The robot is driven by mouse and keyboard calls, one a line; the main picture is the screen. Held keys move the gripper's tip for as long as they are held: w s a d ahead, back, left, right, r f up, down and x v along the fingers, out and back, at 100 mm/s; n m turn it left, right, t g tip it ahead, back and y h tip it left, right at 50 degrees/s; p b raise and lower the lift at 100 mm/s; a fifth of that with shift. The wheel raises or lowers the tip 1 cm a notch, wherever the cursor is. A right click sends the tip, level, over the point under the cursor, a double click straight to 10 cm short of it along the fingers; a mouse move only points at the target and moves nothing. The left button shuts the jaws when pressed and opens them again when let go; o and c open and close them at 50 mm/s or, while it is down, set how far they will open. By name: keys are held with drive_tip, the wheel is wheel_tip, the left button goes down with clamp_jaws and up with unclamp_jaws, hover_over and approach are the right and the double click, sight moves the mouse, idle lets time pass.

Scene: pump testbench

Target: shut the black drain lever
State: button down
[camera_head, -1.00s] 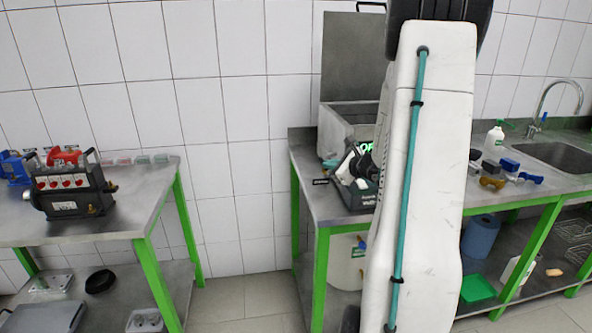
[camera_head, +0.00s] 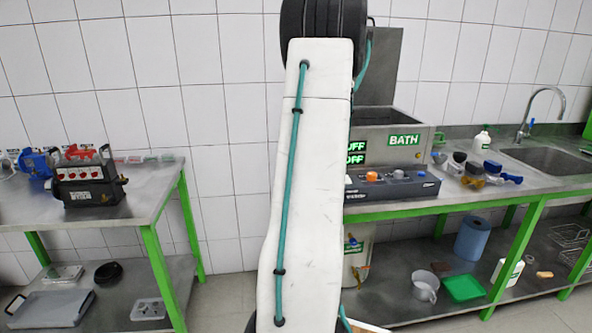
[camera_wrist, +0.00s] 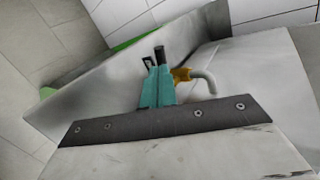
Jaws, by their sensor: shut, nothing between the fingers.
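The steel bath (camera_head: 375,144) with its BATH label stands on the right-hand bench in the head view; my arm covers its left part. In the wrist view a brass valve (camera_wrist: 182,74) with a curved grey spout (camera_wrist: 205,80) sits against a pale steel wall. My gripper (camera_wrist: 156,62) is just left of the valve in that picture, its teal fingers together and empty. Narrow black parts show at the fingertips; I cannot tell whether one is the black drain lever. Contact cannot be made out. In the head view the gripper is hidden.
A control box with knobs (camera_head: 392,184) stands before the bath. A white container with a tap (camera_head: 356,262) is below. The left bench (camera_head: 140,205) carries a black pump unit (camera_head: 86,182). A floor gap separates the benches. Loose parts lie near the sink (camera_head: 548,156).

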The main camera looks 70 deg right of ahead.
drive_tip(key=shift+s+d+f, duration=0.25)
drive_tip(key=shift+s+f, duration=0.05)
drive_tip(key=shift+s, duration=0.15)
idle(0.4)
drive_tip(key=v, duration=1.4)
